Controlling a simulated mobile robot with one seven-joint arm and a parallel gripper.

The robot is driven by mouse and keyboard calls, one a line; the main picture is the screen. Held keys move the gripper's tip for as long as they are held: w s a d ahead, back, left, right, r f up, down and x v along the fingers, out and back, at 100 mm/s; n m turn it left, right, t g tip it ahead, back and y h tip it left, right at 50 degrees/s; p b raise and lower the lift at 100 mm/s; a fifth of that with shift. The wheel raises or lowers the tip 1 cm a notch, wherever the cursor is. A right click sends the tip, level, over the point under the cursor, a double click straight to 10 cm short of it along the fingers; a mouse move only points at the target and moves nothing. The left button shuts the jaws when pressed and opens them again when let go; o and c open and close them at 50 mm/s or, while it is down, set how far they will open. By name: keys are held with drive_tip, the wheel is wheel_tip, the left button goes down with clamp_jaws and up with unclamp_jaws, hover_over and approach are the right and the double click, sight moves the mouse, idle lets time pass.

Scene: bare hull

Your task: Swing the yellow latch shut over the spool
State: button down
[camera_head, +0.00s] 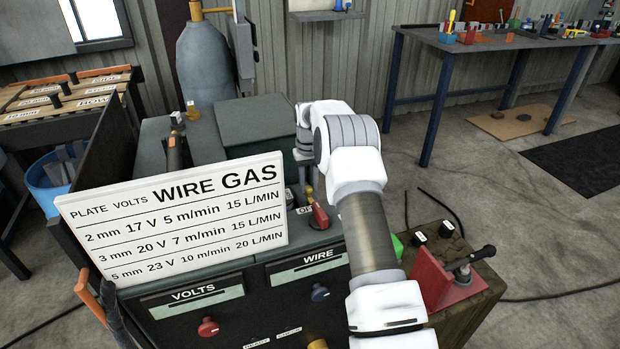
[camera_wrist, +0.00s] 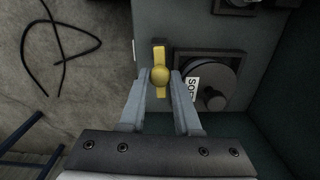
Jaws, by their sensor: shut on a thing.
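The yellow latch (camera_wrist: 159,55) stands upright along the picture in the wrist view, with a round knob in its middle. It lies just left of the spool (camera_wrist: 225,78) and not across it. The spool is a dark round reel on a dark square backing, with a white label partly hidden by my right finger. My gripper (camera_wrist: 160,76) has its two grey fingers on either side of the latch's knob and is shut on it.
A red block with a black handle (camera_head: 450,280) stands right of my arm. A blue-legged workbench (camera_head: 480,45) is at the back right. Cables lie on the floor.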

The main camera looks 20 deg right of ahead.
drive_tip(key=n+p, duration=0.1)
drive_tip(key=n, duration=0.1)
drive_tip(key=n+p, duration=0.1)
drive_tip(key=n, duration=0.1)
drive_tip(key=shift+s+a+r+n, duration=0.1)
drive_tip(key=shift+a+r+n, duration=0.05)
drive_tip(key=shift+a+n, duration=0.2)
drive_tip(key=n, duration=0.1)
drive_tip(key=n+p, duration=0.1)
drive_tip(key=n, duration=0.3)
drive_tip(key=shift+s+a, duration=0.25)
drive_tip(key=shift+a, duration=0.15)
drive_tip(key=shift+n, duration=0.25)
drive_tip(key=c, duration=0.6)
unclamp_jaws()
wheel_tip(320, 180, up, 17)
drive_tip(key=p, duration=0.3)
drive_tip(key=shift+r+p, duration=0.15)
drive_tip(key=shift+p, duration=0.2)
